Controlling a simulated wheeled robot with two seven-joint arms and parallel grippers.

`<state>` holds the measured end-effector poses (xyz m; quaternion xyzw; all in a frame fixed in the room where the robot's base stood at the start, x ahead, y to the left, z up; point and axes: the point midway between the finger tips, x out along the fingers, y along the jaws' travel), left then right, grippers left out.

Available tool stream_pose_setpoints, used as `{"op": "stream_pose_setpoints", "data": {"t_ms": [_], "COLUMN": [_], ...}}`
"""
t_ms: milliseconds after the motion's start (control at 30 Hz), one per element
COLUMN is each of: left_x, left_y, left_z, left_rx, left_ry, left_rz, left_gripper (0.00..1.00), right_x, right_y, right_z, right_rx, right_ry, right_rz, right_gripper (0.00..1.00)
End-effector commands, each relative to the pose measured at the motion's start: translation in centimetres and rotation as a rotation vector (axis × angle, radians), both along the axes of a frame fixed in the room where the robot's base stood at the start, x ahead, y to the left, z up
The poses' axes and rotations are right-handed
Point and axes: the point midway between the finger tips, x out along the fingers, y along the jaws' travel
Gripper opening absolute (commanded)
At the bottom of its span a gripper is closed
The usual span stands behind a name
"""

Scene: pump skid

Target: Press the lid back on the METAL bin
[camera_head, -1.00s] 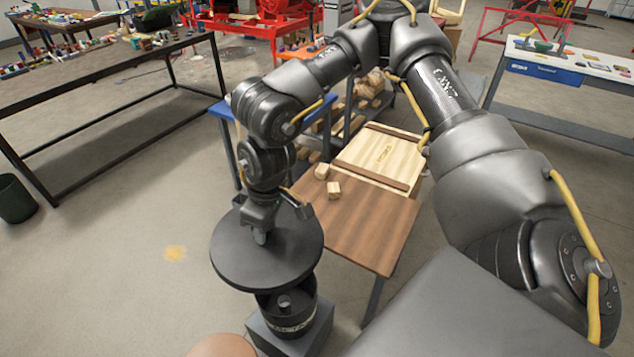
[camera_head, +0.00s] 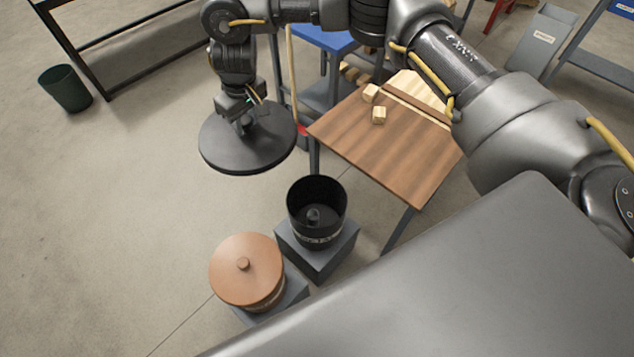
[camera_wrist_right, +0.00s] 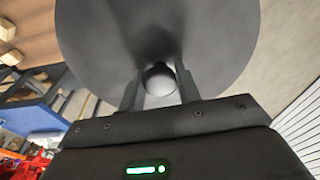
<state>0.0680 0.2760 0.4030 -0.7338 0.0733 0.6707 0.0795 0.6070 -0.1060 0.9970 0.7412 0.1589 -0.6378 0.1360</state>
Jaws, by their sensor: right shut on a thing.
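My right gripper (camera_head: 243,122) is shut on the knob of a round dark grey lid (camera_head: 222,150) and holds it level in the air. The open black bin (camera_head: 318,232) stands on a grey block, nearer to me and right of the lid in the head view. A dark item lies inside it. Its label is too small to read. The lid is clear of the bin. My left gripper is not in view.
A second bin with a brown lid (camera_head: 240,275) stands close left of the black bin. A wooden table (camera_head: 385,150) with small wooden blocks stands behind to the right. A dark green bucket (camera_head: 66,90) is at the far left. The floor left of the lid is clear.

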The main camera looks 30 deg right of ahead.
Motion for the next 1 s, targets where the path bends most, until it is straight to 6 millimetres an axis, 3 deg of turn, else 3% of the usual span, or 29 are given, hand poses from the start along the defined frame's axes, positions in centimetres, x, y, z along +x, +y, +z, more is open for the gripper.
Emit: {"op": "stream_pose_setpoints", "data": {"t_ms": [133, 300, 400, 500, 733, 833, 1000], "left_x": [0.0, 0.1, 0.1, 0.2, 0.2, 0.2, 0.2], "left_y": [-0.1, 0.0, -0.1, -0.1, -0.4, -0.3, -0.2], "left_z": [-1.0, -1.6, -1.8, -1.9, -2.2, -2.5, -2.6], "left_rx": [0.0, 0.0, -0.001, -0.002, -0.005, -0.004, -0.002], "left_ry": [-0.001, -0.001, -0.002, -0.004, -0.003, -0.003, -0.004], "left_rz": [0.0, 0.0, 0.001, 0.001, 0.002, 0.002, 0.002], "left_gripper": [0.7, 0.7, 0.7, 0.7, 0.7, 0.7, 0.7], "right_x": [3.4, 4.4, 3.8, 3.1, 1.5, -0.5, -3.2], "right_y": [-1.5, -5.6, -7.7, -9.0, -11.1, -13.3, -15.4], "right_z": [-5.1, -12.4, -16.0, -18.3, -22.0, -25.6, -29.3], "right_rx": [-0.002, 0.001, 0.002, 0.003, 0.001, -0.006, -0.003], "right_ry": [0.007, 0.015, 0.013, 0.012, 0.012, 0.01, 0.004], "right_rz": [-0.151, -0.327, -0.397, -0.435, -0.489, -0.535, -0.584], "right_gripper": [0.03, 0.03, 0.03, 0.03, 0.03, 0.03, 0.03]}}
